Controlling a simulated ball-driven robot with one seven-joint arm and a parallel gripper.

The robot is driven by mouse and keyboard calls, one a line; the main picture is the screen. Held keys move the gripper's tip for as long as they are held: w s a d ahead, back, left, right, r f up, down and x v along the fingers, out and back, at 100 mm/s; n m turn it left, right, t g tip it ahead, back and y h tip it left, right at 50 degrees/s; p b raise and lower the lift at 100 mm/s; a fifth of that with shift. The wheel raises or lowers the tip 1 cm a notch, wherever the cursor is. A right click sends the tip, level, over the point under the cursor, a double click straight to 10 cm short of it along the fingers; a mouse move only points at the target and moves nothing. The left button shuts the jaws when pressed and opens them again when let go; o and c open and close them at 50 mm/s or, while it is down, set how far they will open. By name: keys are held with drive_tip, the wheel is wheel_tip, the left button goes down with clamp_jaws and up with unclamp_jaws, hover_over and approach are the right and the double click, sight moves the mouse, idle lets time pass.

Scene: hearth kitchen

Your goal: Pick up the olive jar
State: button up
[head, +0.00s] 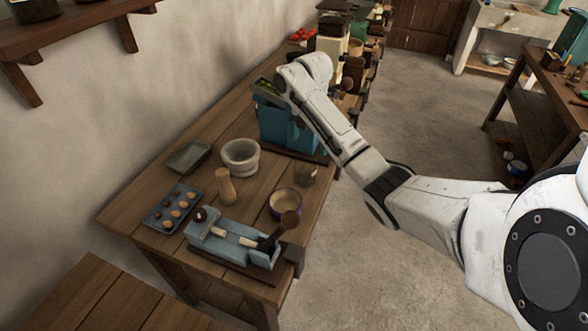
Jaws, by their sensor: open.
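I cannot pick out an olive jar for certain in the head view.
The wooden table (135,212) also bears a stone mortar (241,157), a wooden pestle (226,185), a grey tray (188,157), an egg tray (170,208), a bowl (287,201) and a blue-grey caddy (217,243). A shelf (85,30) juts out above left. The floor (425,130) is clear.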

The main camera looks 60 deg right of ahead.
sight(305, 165)
drive_tip(key=f, duration=0.3)
drive_tip(key=f+p, duration=0.1)
drive_tip(key=f, duration=0.6)
drive_tip(key=shift+w+a+f, duration=0.15)
drive_tip(key=shift+w+f, duration=0.25)
drive_tip(key=c, duration=1)
